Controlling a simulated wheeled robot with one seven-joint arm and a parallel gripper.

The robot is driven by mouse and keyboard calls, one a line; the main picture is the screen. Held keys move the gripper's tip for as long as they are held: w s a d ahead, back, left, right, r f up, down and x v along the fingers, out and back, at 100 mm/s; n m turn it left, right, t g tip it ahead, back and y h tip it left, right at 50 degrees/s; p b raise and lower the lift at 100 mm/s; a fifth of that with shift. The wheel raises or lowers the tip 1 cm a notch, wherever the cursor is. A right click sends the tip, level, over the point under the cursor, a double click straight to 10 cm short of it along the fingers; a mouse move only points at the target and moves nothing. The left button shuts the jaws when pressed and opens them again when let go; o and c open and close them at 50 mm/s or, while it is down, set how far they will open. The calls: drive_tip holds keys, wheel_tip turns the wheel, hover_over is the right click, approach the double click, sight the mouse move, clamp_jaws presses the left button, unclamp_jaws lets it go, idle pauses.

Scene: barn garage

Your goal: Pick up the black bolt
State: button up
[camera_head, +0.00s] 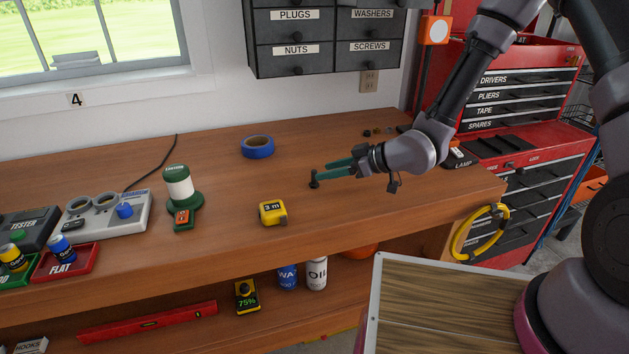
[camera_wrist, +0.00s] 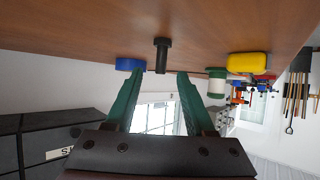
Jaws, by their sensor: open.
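The black bolt (camera_head: 314,180) stands upright on the wooden workbench, between the blue tape roll and the yellow tape measure. My gripper (camera_head: 332,169) reaches in from the right, with its green fingers level just above the bench and their tips close to the bolt. In the wrist view, which is upside down, the bolt (camera_wrist: 161,56) shows just beyond and between the open fingertips (camera_wrist: 160,74). Nothing is held between the fingers. I cannot tell whether a finger touches the bolt.
A blue tape roll (camera_head: 257,147) lies behind the bolt, and a yellow tape measure (camera_head: 273,212) lies in front of it to the left. A green and white spool (camera_head: 179,187) stands farther left. Small dark items (camera_head: 377,131) lie at the back right. Bench around the bolt is clear.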

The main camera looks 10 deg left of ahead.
sight(316, 171)
drive_tip(key=x, duration=0.5)
drive_tip(key=shift+a+r, duration=0.2)
clamp_jaws()
drive_tip(key=shift+r, duration=0.1)
